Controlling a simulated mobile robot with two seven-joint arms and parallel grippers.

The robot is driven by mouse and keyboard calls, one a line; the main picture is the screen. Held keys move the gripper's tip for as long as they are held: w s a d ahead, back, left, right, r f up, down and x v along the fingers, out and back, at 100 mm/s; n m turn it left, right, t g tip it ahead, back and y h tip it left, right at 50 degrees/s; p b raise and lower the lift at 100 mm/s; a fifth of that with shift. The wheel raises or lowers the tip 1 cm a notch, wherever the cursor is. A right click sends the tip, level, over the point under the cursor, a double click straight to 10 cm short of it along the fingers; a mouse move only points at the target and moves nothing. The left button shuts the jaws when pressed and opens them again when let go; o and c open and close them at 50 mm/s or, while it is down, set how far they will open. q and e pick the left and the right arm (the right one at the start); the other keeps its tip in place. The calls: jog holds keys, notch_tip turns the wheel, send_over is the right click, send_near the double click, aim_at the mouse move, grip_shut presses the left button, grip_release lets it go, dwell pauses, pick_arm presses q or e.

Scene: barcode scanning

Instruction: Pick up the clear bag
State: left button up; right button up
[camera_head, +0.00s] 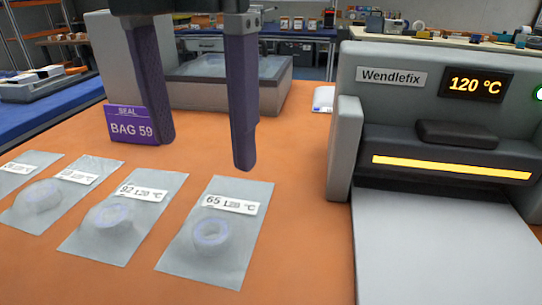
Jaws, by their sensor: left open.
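Several clear bags lie in a row on the orange table. The nearest to the sealer (222,222) is labelled "65 120 °C" and holds a ring-shaped item. Left of it lies a clear bag labelled "92 120 °C" (130,205). Another clear bag (58,190) lies further left, its label too small to read. A fourth is cut by the left edge. My left gripper (203,150) is open and empty, its two dark fingers pointing down above the table behind the bags. My right gripper is out of view.
A grey "Wendlefix" machine (400,106) showing 120 °C stands at right, with a pale plate (435,240) in front. A purple "SEAL BAG 59" sign (133,126) stands behind the bags, partly behind a finger. A grey box (270,98) is further back.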

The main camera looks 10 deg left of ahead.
aim_at(211, 228)
pick_arm(q)
jog(key=f, duration=0.2)
jog(key=s+f, duration=0.1)
jog(key=shift+f, duration=0.4)
jog(key=f, duration=0.4)
jog(key=shift+s+f, duration=0.2)
jog(key=shift+s, duration=0.05)
jog(key=shift+f, duration=0.6)
jog(key=shift+d, duration=0.1)
grip_shut()
